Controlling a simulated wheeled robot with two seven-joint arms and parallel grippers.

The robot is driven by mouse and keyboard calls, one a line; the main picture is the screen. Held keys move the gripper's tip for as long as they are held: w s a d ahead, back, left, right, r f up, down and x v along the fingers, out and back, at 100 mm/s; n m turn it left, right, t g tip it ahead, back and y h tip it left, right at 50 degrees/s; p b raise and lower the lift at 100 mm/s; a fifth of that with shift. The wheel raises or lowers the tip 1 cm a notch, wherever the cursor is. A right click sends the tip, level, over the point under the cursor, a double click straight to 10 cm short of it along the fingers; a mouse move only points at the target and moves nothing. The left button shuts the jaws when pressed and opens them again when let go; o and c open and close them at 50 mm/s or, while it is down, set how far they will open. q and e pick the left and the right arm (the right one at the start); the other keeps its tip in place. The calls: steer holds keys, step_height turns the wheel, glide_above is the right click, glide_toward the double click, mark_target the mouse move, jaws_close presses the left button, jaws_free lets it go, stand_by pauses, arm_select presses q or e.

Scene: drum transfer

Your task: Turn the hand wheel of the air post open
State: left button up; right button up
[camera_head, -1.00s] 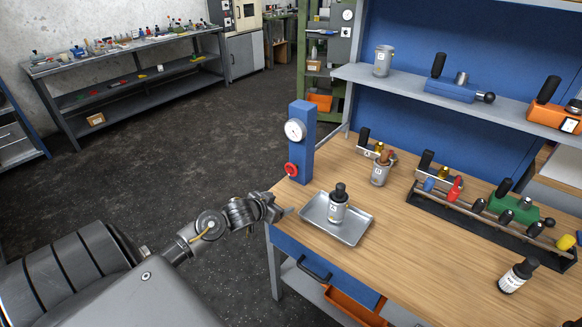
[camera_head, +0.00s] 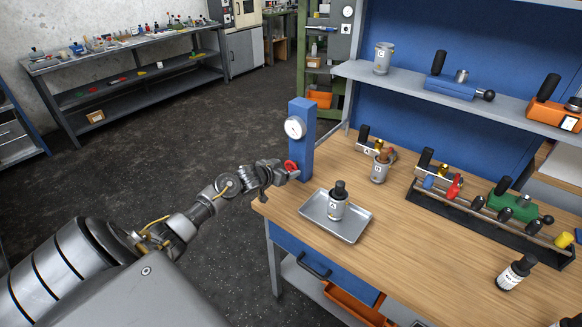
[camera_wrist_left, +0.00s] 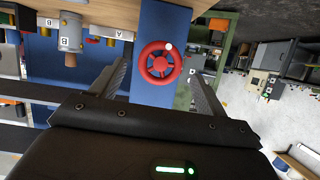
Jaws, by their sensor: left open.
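The air post (camera_head: 301,140) is a blue upright column at the left end of the workbench, with a round white gauge (camera_head: 295,127) on its upper part. Its red hand wheel (camera_head: 290,166) sits low on the side facing my left arm. My left gripper (camera_head: 284,175) is right by the wheel and partly overlaps it in the head view. In the left wrist view the red spoked hand wheel (camera_wrist_left: 160,63) lies ahead between the two open fingers (camera_wrist_left: 158,85). Whether a finger touches the rim I cannot tell. My right gripper is not in view.
A metal tray (camera_head: 353,232) with a black-capped bottle (camera_head: 338,200) stands close to the post on the wooden workbench (camera_head: 420,265). A cup (camera_head: 381,168) and a rack of tools (camera_head: 480,215) lie farther right. The floor left of the bench is clear.

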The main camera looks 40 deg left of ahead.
mark_target(290, 167)
arm_select(q)
steer(key=shift+x, duration=1.95)
